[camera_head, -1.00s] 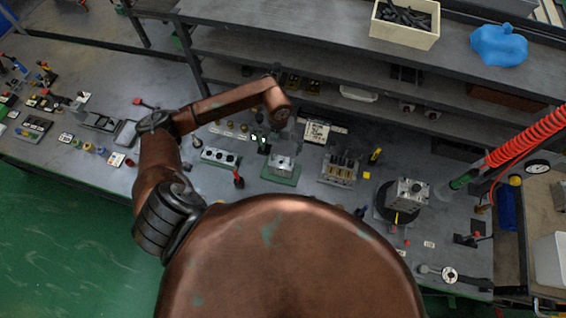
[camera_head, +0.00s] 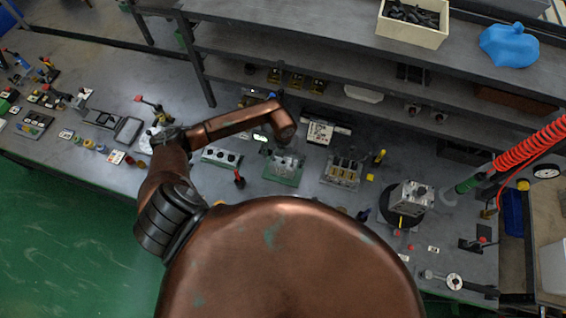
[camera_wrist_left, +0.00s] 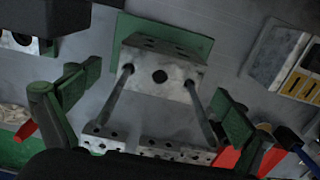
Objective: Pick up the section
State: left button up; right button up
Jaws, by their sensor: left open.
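A grey metal block with holes (camera_wrist_left: 165,76) sits on a green plate (camera_wrist_left: 197,42) in the left wrist view. Two thin rods run from it toward the bottom of the picture. Small metal sections with holes (camera_wrist_left: 172,150) show at the bottom, between the bases of my fingers; I cannot tell which is the task's section. My left gripper (camera_wrist_left: 155,98) is open, its green-padded fingers apart on either side of the rods, with nothing held. In the head view the left wrist end is over the green plate (camera_head: 285,176) and hides part of the block. My right gripper is not in view.
A block with brass-coloured inserts (camera_head: 342,172) stands right of the green plate. A grey block on a round black stand (camera_head: 409,203) is farther right. Shelves (camera_head: 330,95) rise behind the bench.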

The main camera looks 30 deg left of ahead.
pick_arm(q)
jog(key=shift+f, duration=0.6)
jog(key=shift+c, duration=0.7)
jog(key=c, duration=1.5)
jog(key=shift+r, duration=0.1)
